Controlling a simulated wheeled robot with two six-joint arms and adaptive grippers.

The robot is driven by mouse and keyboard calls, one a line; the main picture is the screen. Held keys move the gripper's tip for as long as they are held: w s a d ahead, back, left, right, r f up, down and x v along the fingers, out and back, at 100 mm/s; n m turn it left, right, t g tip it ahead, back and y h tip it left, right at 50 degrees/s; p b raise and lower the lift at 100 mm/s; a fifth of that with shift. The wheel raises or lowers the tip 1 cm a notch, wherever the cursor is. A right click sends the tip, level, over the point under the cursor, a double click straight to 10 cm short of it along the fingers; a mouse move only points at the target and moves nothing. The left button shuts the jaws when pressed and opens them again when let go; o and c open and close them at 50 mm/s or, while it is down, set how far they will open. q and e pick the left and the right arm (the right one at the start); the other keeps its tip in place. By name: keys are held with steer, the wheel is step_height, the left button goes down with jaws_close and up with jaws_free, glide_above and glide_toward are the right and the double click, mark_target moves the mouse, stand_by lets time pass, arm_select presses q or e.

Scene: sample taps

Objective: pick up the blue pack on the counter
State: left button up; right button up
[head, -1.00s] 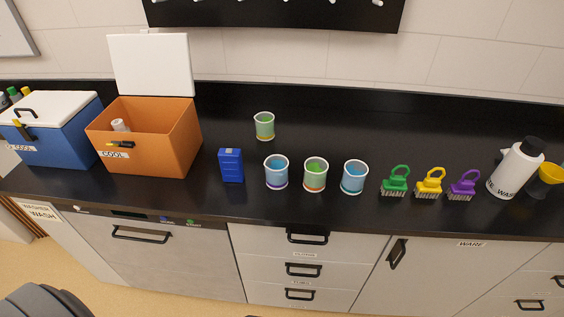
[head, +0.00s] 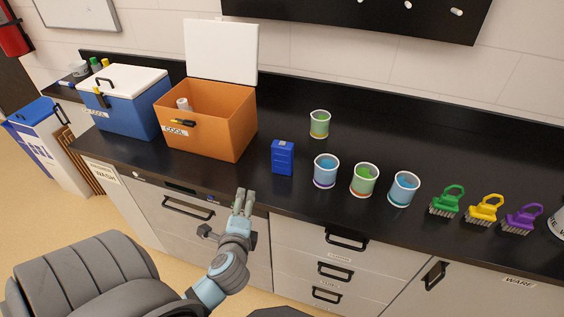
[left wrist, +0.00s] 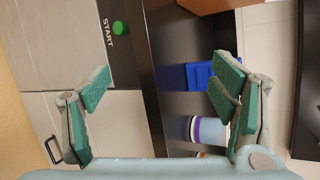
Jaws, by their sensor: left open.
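The blue pack (head: 282,158) stands upright on the black counter (head: 240,182), between the orange cooler box and the row of beakers. My left gripper (head: 243,202) is open and empty in front of the counter's front edge, lower and to the left of the pack. In the left wrist view the two green-padded fingers of my left gripper (left wrist: 160,88) are spread wide. The blue pack (left wrist: 199,74) shows there beside the right finger, which partly covers it. My right gripper is not in view.
An open orange cooler box (head: 205,130) stands left of the pack, with a blue cooler box (head: 128,112) beyond. Beakers (head: 325,172) stand close on the pack's right, and brushes (head: 447,202) farther right. A grey chair (head: 85,275) stands at lower left.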

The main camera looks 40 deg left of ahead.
mark_target(281, 149)
arm_select(q)
steer(key=w+a+r+m+t, duration=0.1)
steer(key=w+m+t, duration=0.1)
steer(key=w+m, duration=0.4)
steer(key=w+a+r+m+t+h, duration=0.1)
steer(key=w+r+m+t, duration=0.1)
steer(key=w+m, duration=0.4)
steer(key=w+a+r+m+t, duration=0.1)
steer(key=w+r+m+t, duration=0.1)
steer(key=w+m, duration=0.4)
steer(key=shift+w+a+r+h+b, duration=0.1)
steer(key=shift+w+a+h+b, duration=0.05)
steer(key=shift+w, duration=1)
steer(key=shift+w+a+r+h+b, duration=0.1)
steer(key=shift+w+h+b, duration=0.05)
steer(key=shift+w, duration=0.95)
steer(key=c, duration=1.8)
steer(key=shift+r, duration=0.2)
